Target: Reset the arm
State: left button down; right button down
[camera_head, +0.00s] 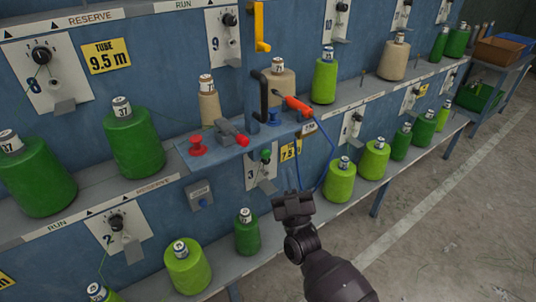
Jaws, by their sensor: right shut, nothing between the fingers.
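My right gripper (292,200) is shut and empty. It is at the lower middle, its arm coming up from the bottom right, and it appears in front of the blue rack (205,195). No thing is seen in its grip. Near it in the picture are a small blue shelf (230,155) with a red knob (197,146), a grey and red lever (232,133) and a blue knob (274,118). A red-handled tool (297,105) with a blue cord lies at the shelf's right end. My left gripper is not in view.
A black handle (263,95) and a yellow handle (260,28) stick out. A side table (497,65) with bins stands at the far right. The concrete floor (460,210) at right is clear.

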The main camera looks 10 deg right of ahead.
jog(key=shift+f, duration=0.1)
dwell(0.7)
